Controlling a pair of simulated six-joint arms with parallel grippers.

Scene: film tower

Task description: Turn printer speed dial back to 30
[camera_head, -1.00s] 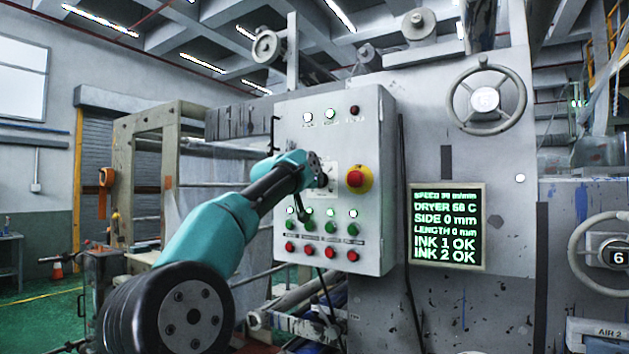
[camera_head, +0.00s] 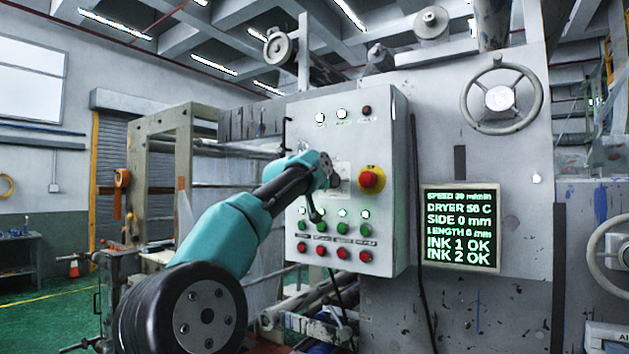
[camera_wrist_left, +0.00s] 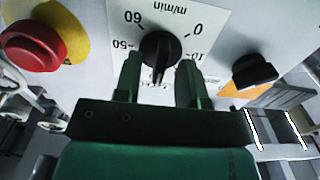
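The speed dial (camera_wrist_left: 160,48) is a black knob on a white m/min scale plate (camera_wrist_left: 195,12) in the left wrist view. The marks 0, 10, 50 and 60 show; the scale's lower part is hidden. My left gripper (camera_wrist_left: 161,68) is open, with its green fingers apart on either side of the knob's near end and gaps beside it. In the head view the left gripper (camera_head: 332,181) is at the control panel (camera_head: 390,110), in front of the scale plate (camera_head: 345,168), hiding the knob. The screen (camera_head: 460,228) appears to read SPEED 30 m/min. My right gripper is not in view.
A red stop button on a yellow base (camera_head: 371,180) sits just right of the dial and also shows in the left wrist view (camera_wrist_left: 33,45). Another black knob (camera_wrist_left: 254,70) is beside the dial. Green and red buttons (camera_head: 330,240) line the panel below.

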